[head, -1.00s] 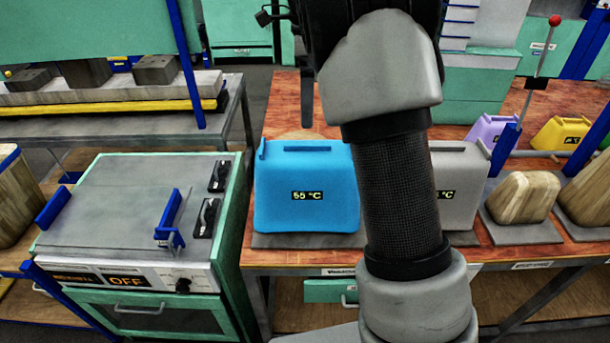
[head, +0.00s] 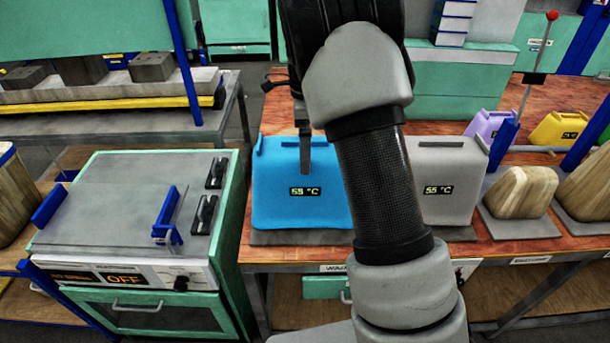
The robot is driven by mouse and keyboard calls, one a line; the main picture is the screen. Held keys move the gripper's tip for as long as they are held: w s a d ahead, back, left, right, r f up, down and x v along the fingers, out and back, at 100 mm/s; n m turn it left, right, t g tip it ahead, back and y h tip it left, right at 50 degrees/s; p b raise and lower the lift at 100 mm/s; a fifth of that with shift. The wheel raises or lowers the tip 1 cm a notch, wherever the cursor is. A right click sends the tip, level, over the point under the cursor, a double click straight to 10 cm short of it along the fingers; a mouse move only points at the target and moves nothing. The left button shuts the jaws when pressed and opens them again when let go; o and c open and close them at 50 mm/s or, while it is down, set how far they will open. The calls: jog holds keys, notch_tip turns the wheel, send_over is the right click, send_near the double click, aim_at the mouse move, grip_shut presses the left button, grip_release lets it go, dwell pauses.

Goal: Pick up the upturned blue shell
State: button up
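The blue shell (head: 280,205) stands upturned on a grey base plate on the wooden table, with a display reading 55 °C on its front. A blue ridge runs along its top. My arm hides part of its right side. My gripper (head: 305,150) is at the shell's top, with one dark finger pointing down and overlapping the shell's upper edge in the picture. The other finger is hidden, so I cannot tell how far the gripper is open or whether it touches the shell.
A grey shell (head: 445,185), also showing 55 °C, stands right of the blue one. A wooden block (head: 520,192) sits further right on its own plate. Purple (head: 487,127) and yellow (head: 558,128) shells are behind. A green-framed oven (head: 135,200) reading OFF is at left.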

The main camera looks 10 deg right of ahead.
jog(key=shift+f, duration=0.15)
jog(key=c, duration=1.3)
